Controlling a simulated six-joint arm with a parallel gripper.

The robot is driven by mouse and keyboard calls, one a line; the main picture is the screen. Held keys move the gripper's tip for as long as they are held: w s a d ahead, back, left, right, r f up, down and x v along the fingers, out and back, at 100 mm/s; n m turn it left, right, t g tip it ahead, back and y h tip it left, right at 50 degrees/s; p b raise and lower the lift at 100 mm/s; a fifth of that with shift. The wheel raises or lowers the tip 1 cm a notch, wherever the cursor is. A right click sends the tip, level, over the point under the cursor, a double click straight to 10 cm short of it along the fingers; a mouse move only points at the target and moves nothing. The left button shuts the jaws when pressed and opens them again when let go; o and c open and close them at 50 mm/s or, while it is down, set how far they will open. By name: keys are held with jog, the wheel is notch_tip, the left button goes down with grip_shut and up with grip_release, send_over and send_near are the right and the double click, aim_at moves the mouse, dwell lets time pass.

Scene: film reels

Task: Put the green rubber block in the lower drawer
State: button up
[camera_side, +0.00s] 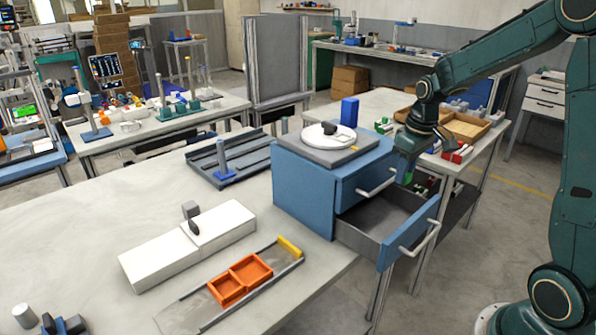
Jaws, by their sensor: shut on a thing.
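My gripper (408,168) points down at the right of the blue drawer cabinet (301,192). It is shut on the green rubber block (408,178), of which only a small green part shows at the fingertips. The lower drawer (375,222) is pulled out to the right, with a grey inside that looks empty. The block is above the level of the open drawer, near its far right side; I cannot tell whether it is directly over it. The upper drawer (360,186) is shut, with a light bar handle.
The lower drawer's handle (420,239) sticks out over the table edge. A white box (160,260) and an orange tray (240,278) lie on the table at the front.

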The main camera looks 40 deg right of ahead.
send_over(391, 232)
jog(key=f, duration=1.2)
jog(key=shift+s+d, duration=0.1)
jog(key=shift+s, duration=0.1)
jog(key=shift+f, duration=0.15)
jog(key=shift+f, duration=1.8)
jog(key=shift+f, duration=0.1)
jog(key=o, duration=0.9)
jog(key=shift+o, duration=0.2)
notch_tip(391, 232, up, 12)
jog(key=s, duration=0.1)
jog(key=shift+s, duration=0.2)
